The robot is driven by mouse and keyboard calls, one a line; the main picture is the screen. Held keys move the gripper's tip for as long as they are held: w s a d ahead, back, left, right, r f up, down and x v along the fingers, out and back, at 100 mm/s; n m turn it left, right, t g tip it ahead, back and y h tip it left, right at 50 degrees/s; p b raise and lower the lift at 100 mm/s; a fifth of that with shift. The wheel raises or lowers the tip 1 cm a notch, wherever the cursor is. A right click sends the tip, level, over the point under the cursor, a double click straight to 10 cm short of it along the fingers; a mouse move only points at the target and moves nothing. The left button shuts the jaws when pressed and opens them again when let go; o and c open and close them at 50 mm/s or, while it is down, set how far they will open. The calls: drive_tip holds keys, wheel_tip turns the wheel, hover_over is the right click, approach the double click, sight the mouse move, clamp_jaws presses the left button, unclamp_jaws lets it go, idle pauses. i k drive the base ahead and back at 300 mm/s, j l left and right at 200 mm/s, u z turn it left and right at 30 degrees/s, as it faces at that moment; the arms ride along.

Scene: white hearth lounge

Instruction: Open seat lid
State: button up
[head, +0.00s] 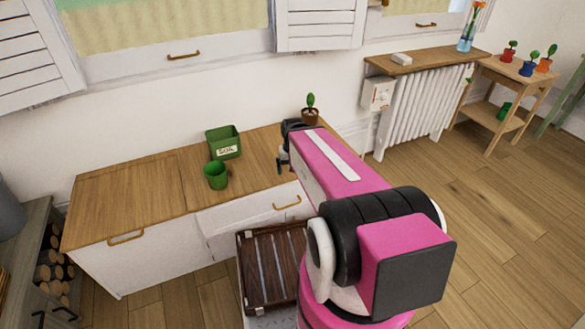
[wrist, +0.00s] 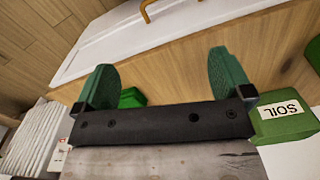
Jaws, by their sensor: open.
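The low bench has a wooden seat top split by a seam. Its left lid (head: 125,195) is bare and lies flat and closed. The right part of the top (head: 250,180) carries several items. The white front has a brass handle (head: 126,237) on the left and another (head: 287,203) on the right. The right front panel (head: 240,217) appears to stand out slightly. My gripper (head: 283,160) is over the right part of the top, partly hidden by my arm. In the wrist view my gripper (wrist: 163,82) is open, with nothing between its green fingers.
A green SOIL box (head: 223,142) and a green cup (head: 215,176) stand on the bench near the seam. A small potted plant (head: 310,110) stands at its back right. A dark slatted crate (head: 272,268) is before the bench. A log rack (head: 50,265) stands left.

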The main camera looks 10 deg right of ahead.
sight(104, 207)
drive_tip(key=k+j+u, duration=0.15)
drive_tip(key=u, duration=1.1)
drive_tip(key=l+u, duration=0.15)
drive_tip(key=u, duration=0.2)
drive_tip(key=l+u, duration=0.1)
drive_tip(key=u, duration=0.25)
drive_tip(key=i+j+u, duration=0.1)
drive_tip(key=j, duration=0.25)
drive_tip(key=i+j, duration=0.15)
drive_tip(key=j, duration=0.2)
drive_tip(key=u, duration=0.05)
